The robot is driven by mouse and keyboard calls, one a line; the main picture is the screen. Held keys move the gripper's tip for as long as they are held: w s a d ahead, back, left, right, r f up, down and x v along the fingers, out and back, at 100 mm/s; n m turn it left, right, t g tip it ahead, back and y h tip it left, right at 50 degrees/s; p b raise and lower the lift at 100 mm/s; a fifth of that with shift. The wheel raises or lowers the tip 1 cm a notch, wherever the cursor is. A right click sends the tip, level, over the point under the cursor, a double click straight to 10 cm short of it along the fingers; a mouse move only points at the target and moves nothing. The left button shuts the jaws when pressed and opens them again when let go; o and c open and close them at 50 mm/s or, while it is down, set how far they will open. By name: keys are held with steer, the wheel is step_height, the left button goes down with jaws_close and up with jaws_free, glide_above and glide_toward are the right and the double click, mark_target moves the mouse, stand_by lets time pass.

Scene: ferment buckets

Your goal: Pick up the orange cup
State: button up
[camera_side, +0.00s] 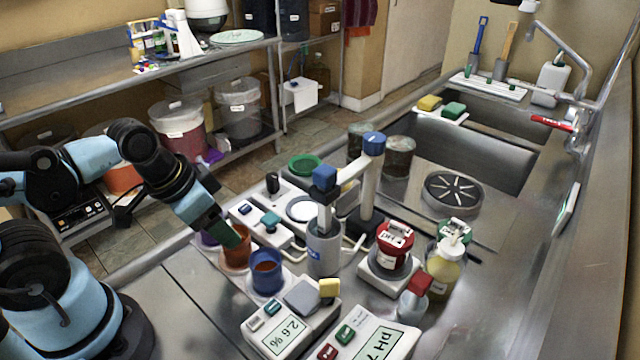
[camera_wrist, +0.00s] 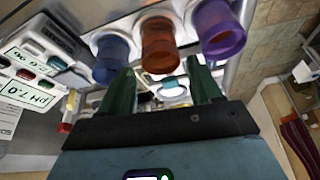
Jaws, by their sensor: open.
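The orange cup (camera_side: 235,260) stands upright in a row between a blue cup (camera_side: 267,282) and a purple cup (camera_side: 209,239). My gripper (camera_side: 230,236) is right at the orange cup's upper part in the side view and hides some of its rim. In the wrist view my gripper (camera_wrist: 162,76) is open, its two green fingers apart and pointing toward the orange cup (camera_wrist: 158,50). The blue cup (camera_wrist: 110,62) and the purple cup (camera_wrist: 218,32) flank it there. I cannot tell whether the fingers touch the cup.
Right of the cups stand a grey cylinder device with a blue-topped arm (camera_side: 324,250) and a meter reading 2.6 % (camera_side: 283,335). A white device with buttons (camera_side: 262,226) lies behind the cups. The steel counter at the front left (camera_side: 180,315) is clear.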

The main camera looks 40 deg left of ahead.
steer(key=shift+w+f, duration=0.2)
steer(key=shift+f, duration=0.35)
steer(key=shift+f, duration=0.1)
steer(key=shift+x, duration=2.55)
steer(key=shift+c, duration=0.2)
steer(key=c, duration=0.7)
